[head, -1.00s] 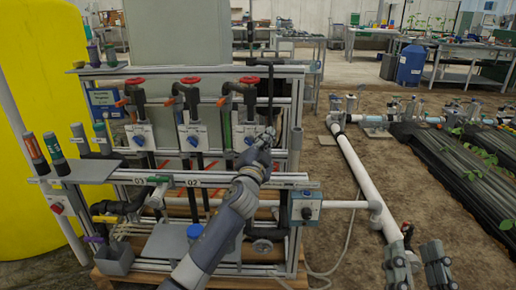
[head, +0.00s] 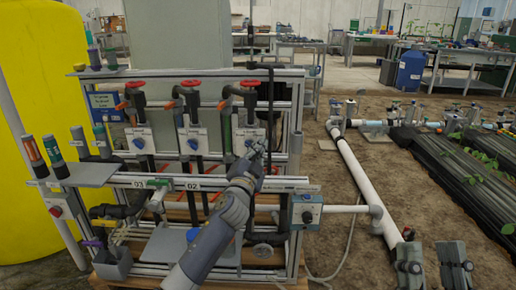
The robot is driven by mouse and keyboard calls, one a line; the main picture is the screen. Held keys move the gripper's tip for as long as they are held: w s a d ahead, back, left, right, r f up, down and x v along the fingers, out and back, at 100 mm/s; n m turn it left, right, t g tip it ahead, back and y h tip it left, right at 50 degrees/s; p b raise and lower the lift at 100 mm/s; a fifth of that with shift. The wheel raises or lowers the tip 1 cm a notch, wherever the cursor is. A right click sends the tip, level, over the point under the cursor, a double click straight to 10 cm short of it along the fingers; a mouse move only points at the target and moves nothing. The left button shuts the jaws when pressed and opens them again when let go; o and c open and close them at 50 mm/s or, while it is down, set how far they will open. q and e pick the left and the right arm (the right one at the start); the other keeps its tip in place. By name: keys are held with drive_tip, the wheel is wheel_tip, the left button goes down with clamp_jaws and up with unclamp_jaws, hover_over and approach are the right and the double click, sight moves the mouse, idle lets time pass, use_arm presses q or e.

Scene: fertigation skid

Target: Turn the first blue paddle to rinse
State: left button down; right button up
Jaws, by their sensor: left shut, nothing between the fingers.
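Three white dosing units with blue paddles stand in a row on the skid: left paddle (head: 140,142), middle paddle (head: 193,143) and right paddle (head: 248,142). Rail labels read 03 (head: 138,184) and 02 (head: 192,186) from left to right; no 01 label shows. My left gripper (head: 257,148) is shut and empty at the right unit, its fingertips over the lower right of its white plate and partly hiding the paddle. I cannot tell whether it touches the paddle. My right gripper (head: 431,266) is open and empty at the bottom right, over the soil.
Red handwheels (head: 193,83) and orange-handled pipes sit above the units. A metal rail (head: 290,184) crosses in front, below my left gripper. A blue-grey box (head: 306,213) hangs at the rail's right end. A yellow tank (head: 30,110) stands left. A white pipe (head: 355,170) runs along the soil.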

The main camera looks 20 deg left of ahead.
use_arm(q)
drive_tip(key=shift+d+f+m+g+h+p, duration=0.1)
drive_tip(key=shift+f+m+g+h+p, duration=0.15)
drive_tip(key=shift+m+p, duration=0.75)
drive_tip(key=shift+f+m+g+h+p, duration=0.15)
drive_tip(key=shift+m+h+p, duration=0.2)
drive_tip(key=shift+m+p, duration=0.6)
use_arm(e)
drive_tip(key=w+d+f+g+h, duration=0.1)
drive_tip(key=f+g+h, duration=0.1)
drive_tip(key=f+g, duration=0.3)
drive_tip(key=w+d+f+g+h, duration=0.1)
drive_tip(key=f+g, duration=0.5)
drive_tip(key=f, duration=0.8)
drive_tip(key=shift+w+g+h, duration=0.3)
drive_tip(key=shift+w+h, duration=0.2)
drive_tip(key=shift+h, duration=0.1)
use_arm(q)
drive_tip(key=shift+n, duration=0.25)
use_arm(e)
drive_tip(key=shift+f, duration=0.1)
drive_tip(key=shift+s+f, duration=0.1)
drive_tip(key=shift+f, duration=0.1)
